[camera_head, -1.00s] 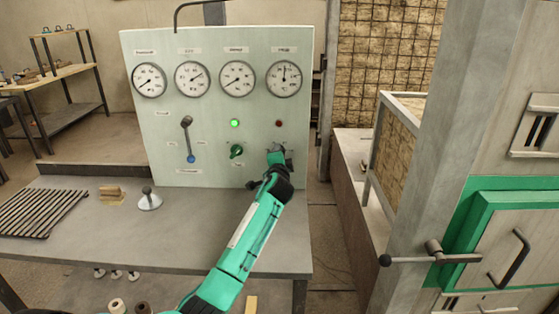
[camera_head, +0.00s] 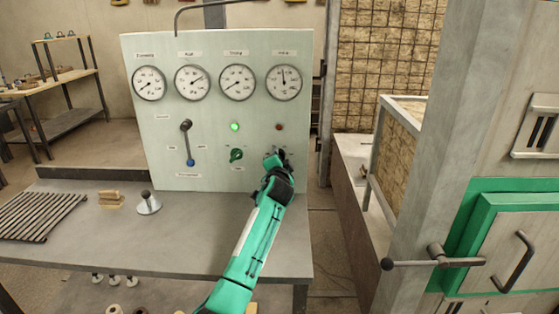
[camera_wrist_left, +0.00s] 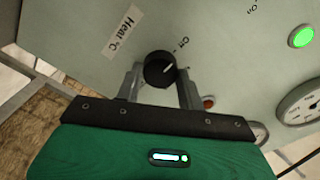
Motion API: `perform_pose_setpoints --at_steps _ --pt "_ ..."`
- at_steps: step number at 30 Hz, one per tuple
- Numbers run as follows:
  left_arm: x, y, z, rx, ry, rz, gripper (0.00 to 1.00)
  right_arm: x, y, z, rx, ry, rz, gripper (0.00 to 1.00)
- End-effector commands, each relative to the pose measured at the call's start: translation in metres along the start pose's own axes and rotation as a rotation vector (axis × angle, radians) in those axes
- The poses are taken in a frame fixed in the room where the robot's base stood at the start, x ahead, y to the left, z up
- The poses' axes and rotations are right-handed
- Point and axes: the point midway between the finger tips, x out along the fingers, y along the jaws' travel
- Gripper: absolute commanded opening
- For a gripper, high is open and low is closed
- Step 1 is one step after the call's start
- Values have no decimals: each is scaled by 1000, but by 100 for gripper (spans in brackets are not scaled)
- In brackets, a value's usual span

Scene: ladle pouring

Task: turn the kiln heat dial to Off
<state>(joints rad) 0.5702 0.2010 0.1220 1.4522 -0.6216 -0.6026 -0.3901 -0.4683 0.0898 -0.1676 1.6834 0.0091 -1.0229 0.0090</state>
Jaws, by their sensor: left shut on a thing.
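The kiln heat dial is a black round knob (camera_wrist_left: 160,69) on the pale green panel (camera_wrist_left: 75,25), under a "Heat °C" label (camera_wrist_left: 123,32) in the left wrist view. Its white mark points up and right, toward the printed "Off" (camera_wrist_left: 182,42). My left gripper (camera_head: 275,160) is at the panel's lower right and mostly hides the dial in the head view. In the left wrist view its two fingers (camera_wrist_left: 160,82) stand on either side of the knob, shut on it. My right gripper is not in view.
A green selector knob (camera_head: 236,155) sits just left of the dial. A lever (camera_head: 188,142), a lit green lamp (camera_head: 235,127) and several gauges (camera_head: 238,82) share the panel. The kiln door (camera_head: 510,245) is at right.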

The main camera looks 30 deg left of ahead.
Motion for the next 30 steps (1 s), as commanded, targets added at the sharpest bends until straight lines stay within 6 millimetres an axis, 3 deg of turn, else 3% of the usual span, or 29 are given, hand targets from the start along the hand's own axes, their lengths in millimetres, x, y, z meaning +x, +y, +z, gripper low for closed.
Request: perform_pose_setpoints --at_steps 2,3,6,19,30 --pt "0 2 1 0 -2 3 16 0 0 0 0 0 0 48" --pt "0 2 1 0 -2 3 42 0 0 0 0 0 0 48" --pt "0 1 1 0 -2 2 60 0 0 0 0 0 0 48" --pt "-9 1 0 1 1 1 60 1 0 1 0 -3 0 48" --pt "-73 2 0 0 1 2 60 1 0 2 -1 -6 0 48"
